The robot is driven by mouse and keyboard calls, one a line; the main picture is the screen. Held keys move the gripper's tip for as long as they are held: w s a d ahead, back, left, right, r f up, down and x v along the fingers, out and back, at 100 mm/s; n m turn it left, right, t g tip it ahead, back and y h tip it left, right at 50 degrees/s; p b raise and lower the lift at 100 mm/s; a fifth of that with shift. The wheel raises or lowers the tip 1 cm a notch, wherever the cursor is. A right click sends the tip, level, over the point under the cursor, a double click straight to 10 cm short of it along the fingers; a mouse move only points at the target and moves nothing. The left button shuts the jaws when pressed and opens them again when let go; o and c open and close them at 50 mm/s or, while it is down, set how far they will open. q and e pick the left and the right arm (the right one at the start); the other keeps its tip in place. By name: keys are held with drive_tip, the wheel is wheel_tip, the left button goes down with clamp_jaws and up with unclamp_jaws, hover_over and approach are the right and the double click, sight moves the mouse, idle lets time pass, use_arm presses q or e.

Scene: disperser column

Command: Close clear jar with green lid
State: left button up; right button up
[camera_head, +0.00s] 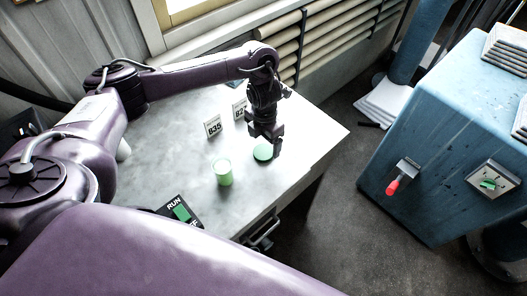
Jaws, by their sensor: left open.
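The clear jar (223,173) stands upright on the light table and looks green inside. Its top shows no lid on it. The round green lid (263,153) lies on the table to the right of the jar and a little farther back. My left gripper (265,142) points down, directly over or just behind the lid, with its jaws open. I cannot tell whether its fingertips touch the lid. My right gripper is not in view.
Small number cards (213,126) stand behind the jar. A dark sign reading RUN (180,212) is at the table's front left. A blue machine (440,140) with a red-handled lever (393,187) stands to the right across a floor gap. The table's right end is clear.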

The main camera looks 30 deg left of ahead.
sight(263, 152)
use_arm(q)
drive_tip(key=shift+s+f+p, duration=0.15)
drive_tip(key=shift+f+p, duration=0.15)
drive_tip(key=shift+f, duration=0.7)
drive_tip(key=shift+s+f+p, duration=0.1)
drive_tip(key=shift+f+p, duration=0.15)
drive_tip(key=shift+f, duration=0.7)
drive_tip(key=c, duration=1)
